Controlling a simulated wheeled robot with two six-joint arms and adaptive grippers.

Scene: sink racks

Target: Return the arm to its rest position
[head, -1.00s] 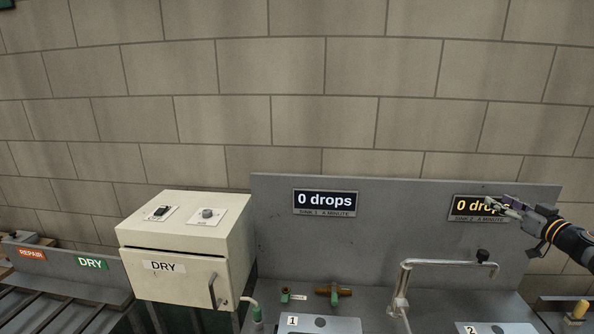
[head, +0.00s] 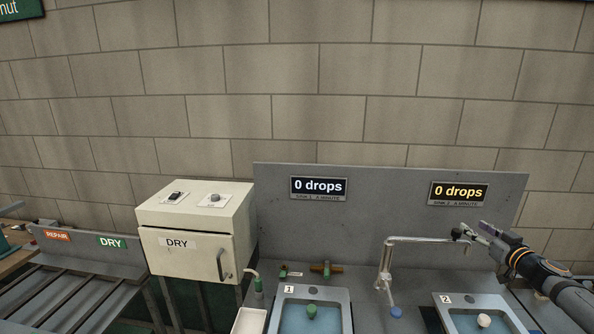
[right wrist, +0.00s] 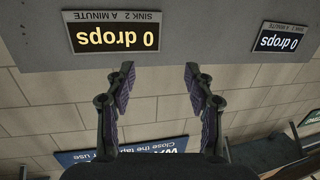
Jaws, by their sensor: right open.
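My right gripper (head: 474,230) comes in from the right in the head view, in front of the grey back panel and above sink 2 (head: 510,314). Its fingers are apart with nothing between them, as the right wrist view (right wrist: 159,78) shows. In the head view its tips are close to the dark knob at the right end of the sink 2 tap (head: 420,239); I cannot tell whether they touch. The sink 2 sign (head: 459,192) reads 0 drops and also shows upside down in the right wrist view (right wrist: 115,37). My left gripper is not in view.
Sink 1 (head: 345,310) holds blue water and a green plug-like piece. The sink 1 sign (head: 318,187) reads 0 drops. A cream DRY box (head: 195,230) stands left of the panel, with slatted racks (head: 70,290) further left.

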